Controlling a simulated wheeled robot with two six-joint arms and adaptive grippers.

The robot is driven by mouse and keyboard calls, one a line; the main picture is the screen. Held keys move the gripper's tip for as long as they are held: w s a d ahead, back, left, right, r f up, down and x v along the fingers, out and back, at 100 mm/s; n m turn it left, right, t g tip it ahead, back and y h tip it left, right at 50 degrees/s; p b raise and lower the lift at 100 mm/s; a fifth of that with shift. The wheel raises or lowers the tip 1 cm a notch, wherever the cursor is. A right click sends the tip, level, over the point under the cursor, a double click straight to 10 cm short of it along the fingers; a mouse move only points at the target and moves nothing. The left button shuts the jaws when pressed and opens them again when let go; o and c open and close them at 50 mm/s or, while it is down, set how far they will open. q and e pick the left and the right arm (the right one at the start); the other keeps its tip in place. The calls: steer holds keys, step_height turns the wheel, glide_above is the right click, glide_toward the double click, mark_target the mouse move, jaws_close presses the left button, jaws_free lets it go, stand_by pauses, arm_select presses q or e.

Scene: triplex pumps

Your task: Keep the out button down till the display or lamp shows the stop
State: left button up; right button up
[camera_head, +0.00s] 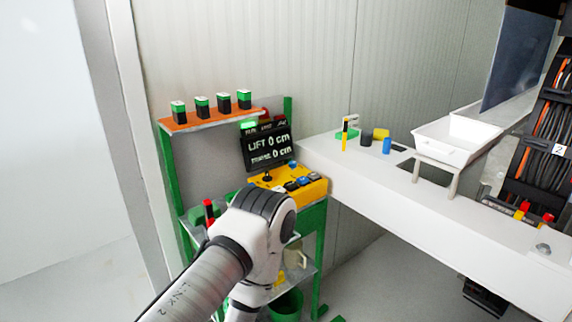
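A black display (267,147) reads "LIFT 0 cm", with a second line that also ends in "0 cm". A bright green lamp (248,124) and a darker red lamp (280,119) sit along its top. Below it is a yellow control box (316,190) with a small black stick (267,176) and several blue and dark buttons (291,186). I cannot read the button labels, so the out button cannot be told apart. My arm from the lower left stands in front of the box's lower left side. Neither gripper shows; contact with a button cannot be seen.
The display and box are on a green-framed stand with an orange top shelf (213,124) holding several small dark green items. A white bench (385,190) runs right, carrying a white tray (452,139), small coloured cylinders and cables. A green bucket (288,304) stands below.

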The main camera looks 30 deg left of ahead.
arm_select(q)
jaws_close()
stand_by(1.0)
